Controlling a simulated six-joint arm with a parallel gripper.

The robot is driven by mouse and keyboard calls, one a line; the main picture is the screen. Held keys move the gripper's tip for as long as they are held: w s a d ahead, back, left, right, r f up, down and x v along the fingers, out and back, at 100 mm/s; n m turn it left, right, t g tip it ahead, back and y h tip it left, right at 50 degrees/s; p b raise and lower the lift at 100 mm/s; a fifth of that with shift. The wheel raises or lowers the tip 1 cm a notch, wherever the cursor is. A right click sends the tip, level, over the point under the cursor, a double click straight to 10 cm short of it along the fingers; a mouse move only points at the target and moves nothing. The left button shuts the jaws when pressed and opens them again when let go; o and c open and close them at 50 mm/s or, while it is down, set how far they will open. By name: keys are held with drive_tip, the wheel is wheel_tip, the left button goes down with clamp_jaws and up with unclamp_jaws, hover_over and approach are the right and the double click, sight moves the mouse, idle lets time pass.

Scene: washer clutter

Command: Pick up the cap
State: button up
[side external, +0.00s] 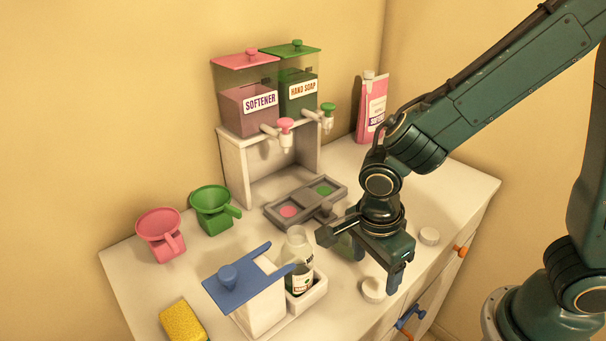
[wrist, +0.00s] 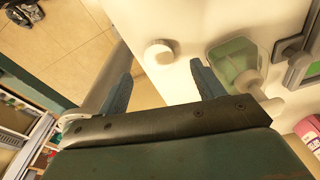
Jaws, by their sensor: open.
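My gripper (side external: 378,268) points down above the counter, open and empty. In the wrist view, a white cap (wrist: 158,52) lies beyond the gap between the open fingertips of my gripper (wrist: 165,76), near the counter edge.
A green-tinted bottle (wrist: 234,62) stands beside the right finger. A small bottle (side external: 300,279) sits in a white tray by the blue-lidded box (side external: 262,305). Dispensers (side external: 260,105), funnels (side external: 160,232) and a grey tray (side external: 276,216) stand further back. The counter edge is close.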

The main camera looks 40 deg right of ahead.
sight(374, 287)
drive_tip(key=shift+f, duration=0.15)
drive_tip(key=shift+s+d+f, duration=0.1)
drive_tip(key=shift+d+f, duration=0.1)
drive_tip(key=shift+f, duration=1.05)
drive_tip(key=shift+s+d+f, duration=0.1)
drive_tip(key=shift+d+f, duration=0.05)
drive_tip(key=shift+f, duration=1.1)
drive_tip(key=c, duration=1)
